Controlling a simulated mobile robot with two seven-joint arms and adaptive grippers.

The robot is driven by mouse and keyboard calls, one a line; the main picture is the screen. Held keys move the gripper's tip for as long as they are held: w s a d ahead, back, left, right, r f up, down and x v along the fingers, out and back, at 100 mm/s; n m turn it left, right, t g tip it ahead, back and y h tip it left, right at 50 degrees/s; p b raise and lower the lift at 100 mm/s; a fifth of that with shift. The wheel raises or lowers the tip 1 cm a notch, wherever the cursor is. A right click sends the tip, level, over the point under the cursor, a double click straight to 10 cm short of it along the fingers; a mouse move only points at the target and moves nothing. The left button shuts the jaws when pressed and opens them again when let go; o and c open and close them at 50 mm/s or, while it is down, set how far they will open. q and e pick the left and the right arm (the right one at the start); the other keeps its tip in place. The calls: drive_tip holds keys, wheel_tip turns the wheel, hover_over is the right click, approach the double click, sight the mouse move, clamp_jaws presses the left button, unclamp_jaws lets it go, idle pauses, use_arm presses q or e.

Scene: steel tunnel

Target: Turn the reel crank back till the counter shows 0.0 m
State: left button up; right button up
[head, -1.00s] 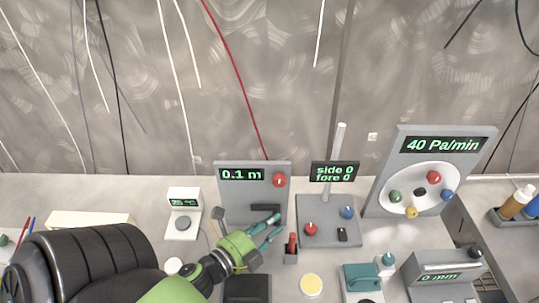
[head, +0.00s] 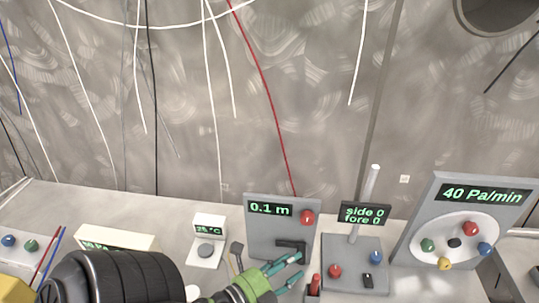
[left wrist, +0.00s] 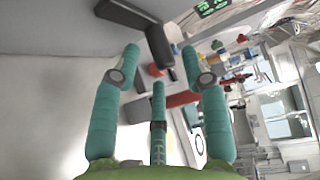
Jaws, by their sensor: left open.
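The reel's grey panel (head: 254,228) stands upright at the back of the bench. Its counter (head: 270,210) reads 0.1 m in green. A dark crank (head: 291,244) sticks out low on the panel; it also shows in the left wrist view (left wrist: 138,20) as a bent dark bar just beyond my fingers. My left gripper (head: 285,271) is in front of the panel, just below the crank. In the left wrist view its teal fingers (left wrist: 165,80) are spread, with nothing held between them. I cannot tell whether a finger touches the crank. My right gripper is not in view.
A red knob (head: 307,217) sits on the panel. Right of it stand a joystick base (head: 354,262) with a "side 0, fore 0" display and a dial panel reading 40 Pa/min (head: 487,194). A small white thermometer (head: 208,228) stands left. A red-topped post (head: 315,283) is close to my gripper.

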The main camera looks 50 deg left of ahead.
use_arm(q)
drive_tip(key=s+r, duration=0.1)
drive_tip(key=s, duration=0.9)
drive_tip(key=shift+s+a+r, duration=0.2)
drive_tip(key=shift+a+r, duration=0.1)
drive_tip(key=shift+a, duration=0.1)
